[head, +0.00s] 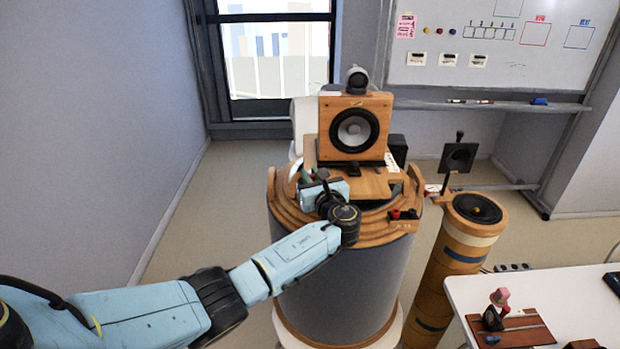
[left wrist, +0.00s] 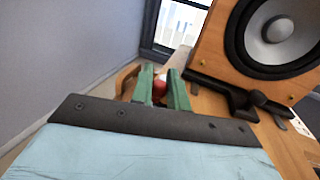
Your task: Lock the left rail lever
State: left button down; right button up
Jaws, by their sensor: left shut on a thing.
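My left gripper (head: 307,178) reaches over the left side of the round wooden top of the drum-shaped stand (head: 340,275). In the left wrist view its green fingers (left wrist: 161,88) are shut on a small red knob (left wrist: 158,90), which looks like the end of the left rail lever. The rest of that lever is hidden by the fingers, and my arm covers it in the head view. My right gripper is not in view.
A red and black fitting (head: 402,214) sits on the stand's front right rim. A wooden column with a second round driver (head: 478,208) stands to the right. A white table (head: 585,305) is at the lower right. The floor left of the stand is clear.

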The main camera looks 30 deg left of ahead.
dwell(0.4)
pick_arm(q)
jog(key=c, duration=1.4)
grip_release()
jog(key=shift+w, duration=0.1)
jog(key=shift+d, duration=0.1)
jog(key=b+v, duration=0.1)
jog(key=v, duration=1.2)
